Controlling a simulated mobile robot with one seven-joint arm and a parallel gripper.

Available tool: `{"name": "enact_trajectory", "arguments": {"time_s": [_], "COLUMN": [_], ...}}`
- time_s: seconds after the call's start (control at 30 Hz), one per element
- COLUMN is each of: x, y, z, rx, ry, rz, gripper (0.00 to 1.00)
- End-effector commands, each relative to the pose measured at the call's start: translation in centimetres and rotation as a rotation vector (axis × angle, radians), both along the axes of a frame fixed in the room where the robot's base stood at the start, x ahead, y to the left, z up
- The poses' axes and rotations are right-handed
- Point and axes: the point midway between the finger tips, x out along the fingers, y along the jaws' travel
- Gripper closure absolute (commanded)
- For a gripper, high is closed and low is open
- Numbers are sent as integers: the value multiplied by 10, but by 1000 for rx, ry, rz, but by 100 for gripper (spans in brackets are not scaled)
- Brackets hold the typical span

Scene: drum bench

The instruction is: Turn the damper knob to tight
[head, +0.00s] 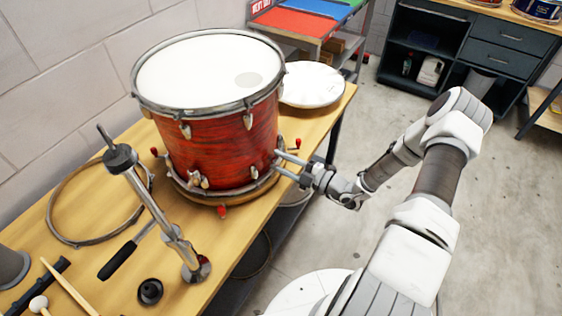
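A red wood-finish drum (222,150) with a white head and metal rims stands on the wooden bench. My gripper (279,161) reaches in from the right to the lower right side of the drum shell. Its two fingers are spread apart and point left at the shell, with their tips at or very near it. I cannot make out a damper knob between the fingers; the fingertips and the shell's curve may hide it. No tight or loose marking is readable.
Red-handled pieces, one at right (297,144) and one in front (222,211), ring the drum's base. A white round pad (312,84) lies behind it. A metal stand (150,200), a hoop (70,215), a black knob-like piece (150,291) and sticks occupy the bench's left and front.

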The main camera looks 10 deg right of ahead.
Motion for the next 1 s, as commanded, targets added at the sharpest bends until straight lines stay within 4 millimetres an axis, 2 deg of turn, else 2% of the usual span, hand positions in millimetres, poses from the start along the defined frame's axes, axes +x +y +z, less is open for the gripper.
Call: {"name": "enact_trajectory", "arguments": {"time_s": [0.03, 0.13, 0.43, 0.57, 0.77, 1.0], "x": [-1, 0, -1, -7, -34, -77], "y": [0, 0, -1, -8, -36, -77], "z": [-1, -1, 0, 0, -1, -1], "rx": [-1, -2, -1, -1, -2, -3], "ry": [2, 2, -1, -1, -1, 0], "rz": [0, 0, 0, -2, -4, -4], "gripper": [49, 31, 31, 31, 31, 31]}}
